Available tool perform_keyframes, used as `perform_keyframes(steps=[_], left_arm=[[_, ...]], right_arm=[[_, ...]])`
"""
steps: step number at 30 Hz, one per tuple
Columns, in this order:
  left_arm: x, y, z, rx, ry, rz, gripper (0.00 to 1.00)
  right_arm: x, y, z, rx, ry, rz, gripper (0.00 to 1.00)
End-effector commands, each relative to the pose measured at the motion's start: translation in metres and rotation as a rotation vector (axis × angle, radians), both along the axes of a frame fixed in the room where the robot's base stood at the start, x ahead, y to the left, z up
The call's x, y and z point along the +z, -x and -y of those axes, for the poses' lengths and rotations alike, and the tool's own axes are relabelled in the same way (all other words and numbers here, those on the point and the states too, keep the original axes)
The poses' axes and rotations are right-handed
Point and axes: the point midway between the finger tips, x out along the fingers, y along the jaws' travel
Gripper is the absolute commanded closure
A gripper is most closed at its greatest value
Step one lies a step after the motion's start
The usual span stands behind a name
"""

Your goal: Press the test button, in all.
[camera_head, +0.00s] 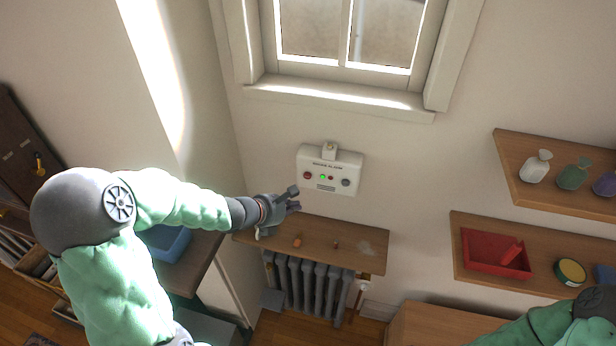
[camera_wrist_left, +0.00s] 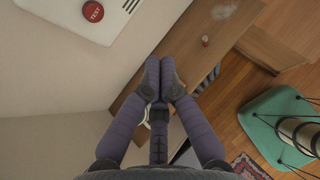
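A white alarm box (camera_head: 345,163) is fixed to the wall below the window. Its face carries a red button (camera_head: 307,175), a lit green light (camera_head: 323,177), a small red light (camera_head: 331,178) and a dark round knob (camera_head: 346,183). In the left wrist view the red button (camera_wrist_left: 93,11) reads TEST and sits at the top left edge. My left gripper (camera_head: 293,198) is just below and left of the box, apart from the red button. In the left wrist view its fingertips (camera_wrist_left: 160,62) are together with nothing between them. My right gripper is out of view.
A wooden ledge (camera_head: 300,228) with small items lies under the box, above a grey radiator (camera_head: 305,288). Wall shelves (camera_head: 520,185) with bottles and a red tray (camera_head: 480,252) are at the right. A window (camera_head: 345,35) is above. The wall around the box is bare.

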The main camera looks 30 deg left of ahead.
Motion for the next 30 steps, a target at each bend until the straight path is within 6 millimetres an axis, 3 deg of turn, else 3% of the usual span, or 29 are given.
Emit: perform_keyframes(steps=[11,30], left_arm=[[0.000,-0.008,-0.002,-0.003,-0.001,-0.002,1.00],[0.000,-0.077,-0.018,-0.003,-0.003,0.000,1.00]], right_arm=[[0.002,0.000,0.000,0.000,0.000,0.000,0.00],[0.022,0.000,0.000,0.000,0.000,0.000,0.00]])
